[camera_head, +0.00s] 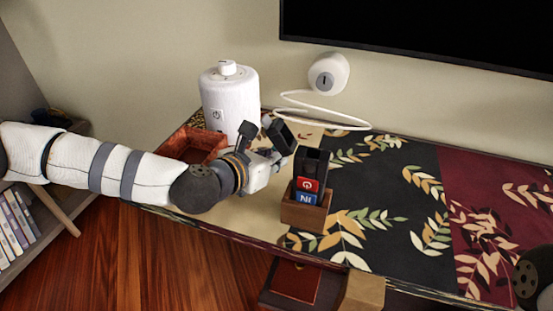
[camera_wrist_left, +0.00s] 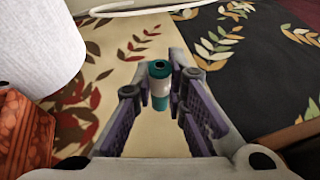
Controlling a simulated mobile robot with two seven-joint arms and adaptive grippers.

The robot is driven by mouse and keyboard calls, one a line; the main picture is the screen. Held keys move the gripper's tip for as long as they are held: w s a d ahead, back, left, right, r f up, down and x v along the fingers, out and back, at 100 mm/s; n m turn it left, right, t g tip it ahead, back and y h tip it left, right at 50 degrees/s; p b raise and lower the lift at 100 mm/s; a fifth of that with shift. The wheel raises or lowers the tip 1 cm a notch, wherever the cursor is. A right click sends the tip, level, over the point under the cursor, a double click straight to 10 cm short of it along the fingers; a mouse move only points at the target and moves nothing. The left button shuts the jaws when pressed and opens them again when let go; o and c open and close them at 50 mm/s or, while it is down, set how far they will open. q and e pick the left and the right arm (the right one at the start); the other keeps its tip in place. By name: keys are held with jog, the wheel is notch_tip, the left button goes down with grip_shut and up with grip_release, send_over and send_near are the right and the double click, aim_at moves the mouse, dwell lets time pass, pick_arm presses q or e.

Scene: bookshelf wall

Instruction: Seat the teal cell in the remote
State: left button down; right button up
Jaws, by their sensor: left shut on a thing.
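My left gripper (camera_head: 263,134) is above the table, left of the remote. In the left wrist view its purple fingers (camera_wrist_left: 160,96) are shut on a teal and white cell (camera_wrist_left: 160,84), which looks upright between the tips. The cell cannot be made out in the head view. The black remote (camera_head: 314,163) stands upright in a brown wooden holder (camera_head: 304,216), with red and blue labels on its front. Its cell bay is not clearly visible. My right gripper is out of view; only a bit of that arm shows at the lower right.
A white canister (camera_head: 229,100) and a reddish tray (camera_head: 194,144) stand close by on the left. A white device (camera_head: 328,73) with a cable is behind. The cloth to the right is clear.

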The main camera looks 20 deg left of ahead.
pick_arm(q)
jog(key=shift+w+f, duration=0.2)
jog(key=shift+f, duration=0.5)
jog(key=shift+f, duration=0.2)
jog(key=c, duration=1.6)
grip_release()
